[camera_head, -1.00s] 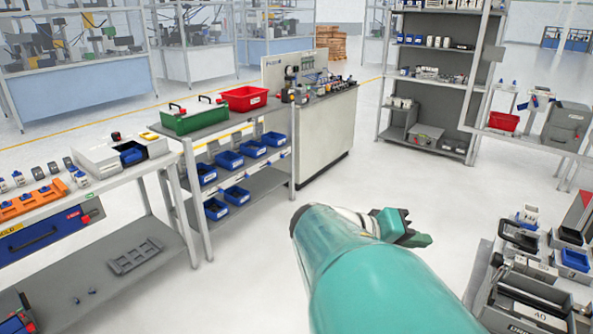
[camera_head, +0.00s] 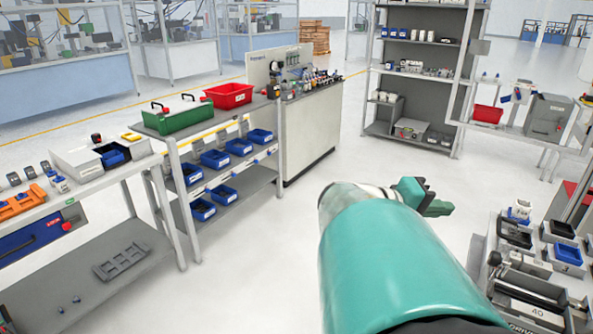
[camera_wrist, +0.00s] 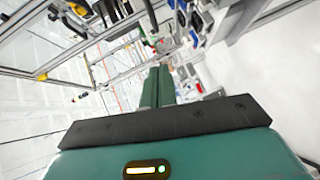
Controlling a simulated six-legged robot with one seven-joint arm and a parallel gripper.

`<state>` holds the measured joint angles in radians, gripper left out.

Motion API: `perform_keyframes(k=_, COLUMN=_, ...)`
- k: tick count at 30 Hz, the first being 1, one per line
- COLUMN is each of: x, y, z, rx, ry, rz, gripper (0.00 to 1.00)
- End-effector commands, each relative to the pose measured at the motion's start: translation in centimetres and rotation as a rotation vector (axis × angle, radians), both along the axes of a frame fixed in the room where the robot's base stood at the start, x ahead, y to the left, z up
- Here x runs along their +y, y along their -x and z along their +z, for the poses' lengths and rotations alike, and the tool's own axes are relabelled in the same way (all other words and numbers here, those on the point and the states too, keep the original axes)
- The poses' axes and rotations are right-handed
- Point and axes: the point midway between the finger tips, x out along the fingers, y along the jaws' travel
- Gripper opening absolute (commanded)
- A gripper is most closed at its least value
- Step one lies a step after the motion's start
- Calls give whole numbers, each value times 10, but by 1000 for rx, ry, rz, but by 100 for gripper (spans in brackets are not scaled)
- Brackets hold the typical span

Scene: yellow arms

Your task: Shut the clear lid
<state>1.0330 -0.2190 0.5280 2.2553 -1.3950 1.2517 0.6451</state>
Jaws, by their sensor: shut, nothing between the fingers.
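I cannot make out a clear lid in either view. My gripper (camera_head: 436,205) is at the end of my teal arm, over open floor in the middle right of the head view. Its fingers are together, with nothing between them. In the wrist view my gripper (camera_wrist: 158,88) points away into a tilted scene of frames and shelves. It touches nothing that I can see.
A left bench holds a white box (camera_head: 82,172) and orange holders. A cart carries a green box (camera_head: 180,117), a red bin (camera_head: 229,95) and several blue bins below. A cluttered bench with a blue tray (camera_head: 568,254) stands at right. Floor between is clear.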

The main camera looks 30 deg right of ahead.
Motion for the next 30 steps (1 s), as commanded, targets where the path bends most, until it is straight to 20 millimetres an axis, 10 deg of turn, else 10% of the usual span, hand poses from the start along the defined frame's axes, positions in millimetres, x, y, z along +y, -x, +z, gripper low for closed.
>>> perform_keyframes(k=9, x=-60, y=23, z=-13, rx=0, ry=-2, rz=-9, gripper=0)
perform_keyframes(k=30, x=-73, y=53, z=-22, rx=-3, ry=-1, rz=-4, gripper=0)
